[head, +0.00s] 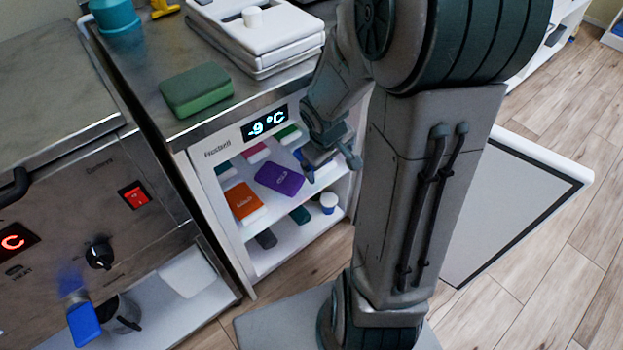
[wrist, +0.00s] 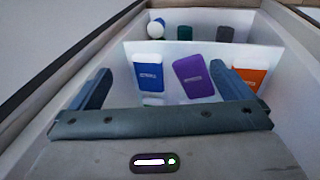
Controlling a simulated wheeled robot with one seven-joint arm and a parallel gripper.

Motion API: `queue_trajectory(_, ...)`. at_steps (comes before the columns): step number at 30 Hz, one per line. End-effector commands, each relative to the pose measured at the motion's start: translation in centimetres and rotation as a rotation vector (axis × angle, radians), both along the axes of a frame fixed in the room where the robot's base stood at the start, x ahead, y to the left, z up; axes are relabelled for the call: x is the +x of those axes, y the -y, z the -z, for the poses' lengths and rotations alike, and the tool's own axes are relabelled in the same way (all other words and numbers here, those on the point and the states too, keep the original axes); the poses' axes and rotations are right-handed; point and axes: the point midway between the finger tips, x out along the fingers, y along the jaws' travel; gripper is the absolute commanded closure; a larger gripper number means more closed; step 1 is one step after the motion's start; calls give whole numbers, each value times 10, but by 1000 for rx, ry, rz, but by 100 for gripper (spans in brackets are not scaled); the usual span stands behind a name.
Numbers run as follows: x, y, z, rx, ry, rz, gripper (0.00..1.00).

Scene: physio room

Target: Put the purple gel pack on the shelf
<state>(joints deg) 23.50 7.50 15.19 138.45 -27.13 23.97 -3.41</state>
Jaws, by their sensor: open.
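The purple gel pack (head: 279,179) lies on the upper shelf (head: 264,212) inside the open freezer, near the front edge. An orange pack (head: 244,202) lies to its left. My gripper (head: 332,166) is at the freezer opening, just right of the purple pack, open and empty. In the wrist view the purple pack (wrist: 194,77) shows between my gripper's fingers (wrist: 167,86), closer to the right finger. A blue pack (wrist: 148,72) also shows between the fingers, and the orange pack (wrist: 250,76) is beyond the right finger. I see no contact with the purple pack.
The freezer door (head: 510,205) stands open at the right. The lower level holds a grey pack (head: 266,238), a teal pack (head: 300,214) and a white, blue-based container (head: 328,202). A green block (head: 196,90) and a white device (head: 262,35) sit on top. White shelving (head: 550,50) stands at upper right.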

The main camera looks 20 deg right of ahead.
Motion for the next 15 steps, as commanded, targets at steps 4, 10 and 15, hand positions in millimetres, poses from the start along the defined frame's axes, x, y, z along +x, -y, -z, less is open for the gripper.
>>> queue_trajectory(4,-23,-17,-33,1,-5,89,0)
queue_trajectory(10,-66,-51,-73,80,-20,213,0)
queue_trajectory(15,-99,-78,-95,178,-45,273,0)
